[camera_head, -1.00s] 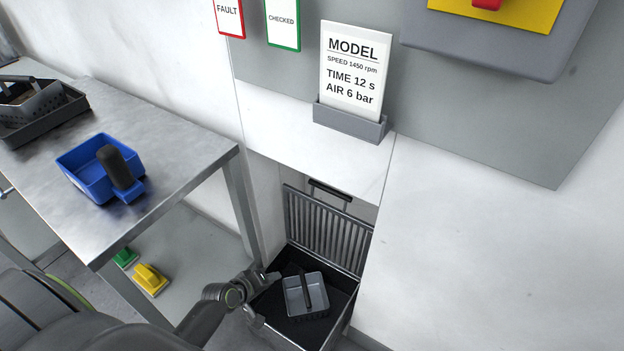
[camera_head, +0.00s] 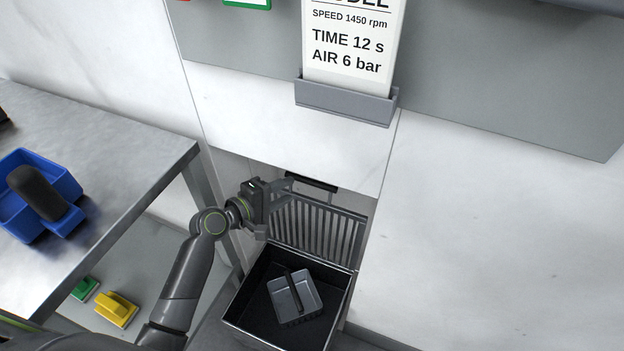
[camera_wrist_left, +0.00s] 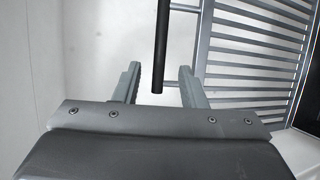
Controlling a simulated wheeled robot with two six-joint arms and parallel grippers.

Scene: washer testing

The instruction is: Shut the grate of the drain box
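The drain box (camera_head: 243,290) is a dark open box low at the wall. Its slatted metal grate (camera_head: 335,236) stands upright at the box's back edge, so the box is open. The grate's black bar handle (camera_head: 312,182) is at its top; it also shows in the left wrist view (camera_wrist_left: 161,50). My left gripper (camera_head: 279,208) is at the grate's left side, close to the handle. In the left wrist view its fingers (camera_wrist_left: 159,90) are apart, and the handle's end reaches between them without visible contact. My right gripper is not in view.
A grey tray with a dark handle (camera_head: 294,294) lies inside the box. A metal table (camera_head: 110,150) with a blue bin (camera_head: 62,178) stands at left. Yellow (camera_head: 117,309) and green (camera_head: 85,289) pieces lie below it. A sign holder (camera_head: 345,101) juts out above the grate.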

